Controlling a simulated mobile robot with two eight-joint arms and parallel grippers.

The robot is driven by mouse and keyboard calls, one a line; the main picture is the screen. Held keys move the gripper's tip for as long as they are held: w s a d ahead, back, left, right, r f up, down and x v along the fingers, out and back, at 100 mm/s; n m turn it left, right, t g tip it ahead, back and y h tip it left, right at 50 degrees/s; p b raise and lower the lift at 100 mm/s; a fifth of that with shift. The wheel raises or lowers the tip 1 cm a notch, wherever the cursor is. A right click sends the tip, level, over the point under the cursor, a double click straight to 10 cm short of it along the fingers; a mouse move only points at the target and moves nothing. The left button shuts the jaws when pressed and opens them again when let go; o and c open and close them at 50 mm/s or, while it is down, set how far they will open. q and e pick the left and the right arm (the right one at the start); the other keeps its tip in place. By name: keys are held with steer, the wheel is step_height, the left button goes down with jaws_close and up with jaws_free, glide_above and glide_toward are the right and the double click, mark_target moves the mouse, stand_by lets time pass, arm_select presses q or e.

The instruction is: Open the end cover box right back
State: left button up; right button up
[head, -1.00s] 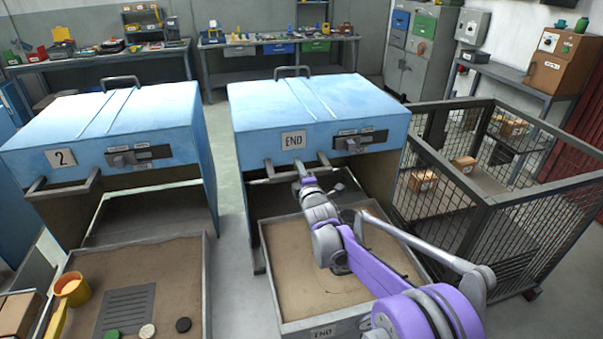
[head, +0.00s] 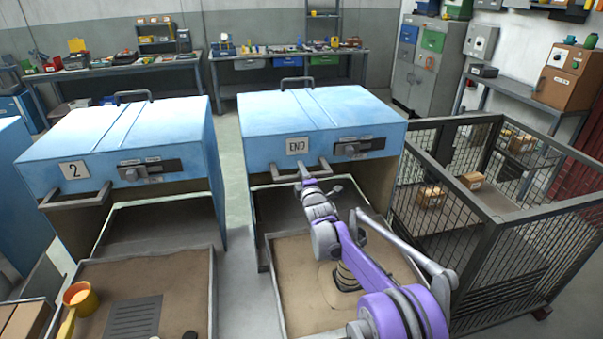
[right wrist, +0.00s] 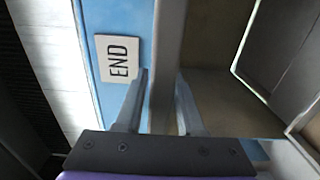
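The blue END cover box (head: 330,110) stands right of centre, with a dark opening under its front. Its END label (head: 297,146) sits left of a dark latch panel (head: 360,147). A grey bar handle (head: 280,177) runs along its lower front edge. My right gripper (head: 306,180) is at this handle; in the right wrist view its two fingers (right wrist: 160,100) lie on either side of the handle bar (right wrist: 167,50) and appear shut on it. The END label (right wrist: 118,59) shows beside the left finger. My left gripper is not in view.
A sand tray (head: 295,270) lies in front of the END box, under my right arm. A blue box labelled 2 (head: 110,140) stands left, with a yellow scoop (head: 80,298) in its tray. A wire cage (head: 480,215) with cartons stands close on the right.

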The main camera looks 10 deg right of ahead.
steer(key=shift+o, duration=1)
steer(key=shift+s, duration=0.1)
steer(key=s+b, duration=0.1)
steer(key=s, duration=0.9)
steer(key=shift+s+d, duration=0.2)
steer(key=shift+s, duration=0.1)
